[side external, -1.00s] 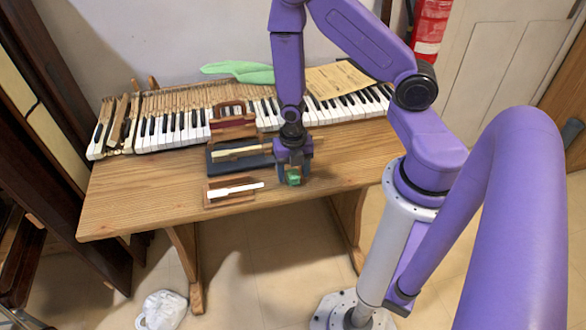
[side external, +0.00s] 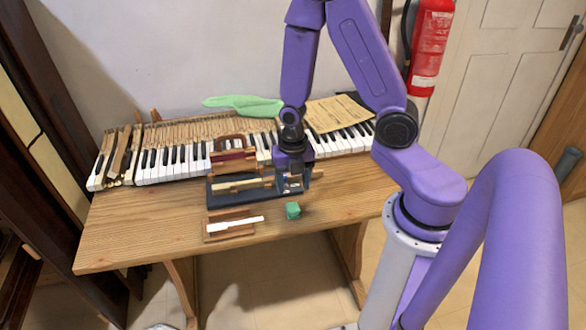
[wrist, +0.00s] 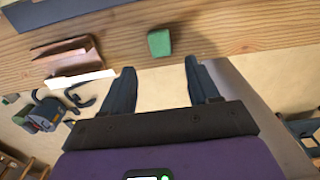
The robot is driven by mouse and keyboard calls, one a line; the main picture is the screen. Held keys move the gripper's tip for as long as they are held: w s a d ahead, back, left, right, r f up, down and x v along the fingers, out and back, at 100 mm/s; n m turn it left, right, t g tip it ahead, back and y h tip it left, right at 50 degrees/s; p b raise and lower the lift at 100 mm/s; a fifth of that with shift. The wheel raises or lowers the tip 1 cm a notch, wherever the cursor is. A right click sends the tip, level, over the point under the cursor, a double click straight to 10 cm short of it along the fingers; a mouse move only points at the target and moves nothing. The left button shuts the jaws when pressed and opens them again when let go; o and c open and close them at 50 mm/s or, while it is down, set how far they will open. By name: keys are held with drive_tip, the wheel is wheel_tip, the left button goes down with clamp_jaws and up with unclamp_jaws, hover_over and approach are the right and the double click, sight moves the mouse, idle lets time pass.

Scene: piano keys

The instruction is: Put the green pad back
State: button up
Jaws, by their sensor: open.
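The green pad (side external: 293,211) is a small block lying on the table near its front edge. It also shows in the wrist view (wrist: 159,43), just past my fingertips and near the table edge. My gripper (side external: 293,184) is above the table, behind and higher than the pad. Its two fingers are apart with nothing between them in the wrist view (wrist: 158,72). A wooden piece with a white key (side external: 234,226) lies left of the pad, apart from it. A dark blue tray (side external: 222,189) with a pale wooden bar on it lies behind.
The piano keyboard (side external: 180,160) runs along the back of the table (side external: 130,225). A red and wooden piece (side external: 232,152), a green cloth (side external: 243,105) and a paper sheet (side external: 338,113) lie on or by it. The table right of the pad is clear.

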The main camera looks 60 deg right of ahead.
drive_tip(key=s+a+r+m, duration=0.4)
drive_tip(key=s+r+m, duration=0.3)
drive_tip(key=r, duration=0.1)
drive_tip(key=s+a+r+m, duration=0.4)
drive_tip(key=s+r+m, duration=0.3)
drive_tip(key=s+r, duration=0.1)
drive_tip(key=shift+s+r, duration=0.2)
drive_tip(key=shift+r, duration=0.2)
drive_tip(key=shift+a, duration=0.1)
idle(1.1)
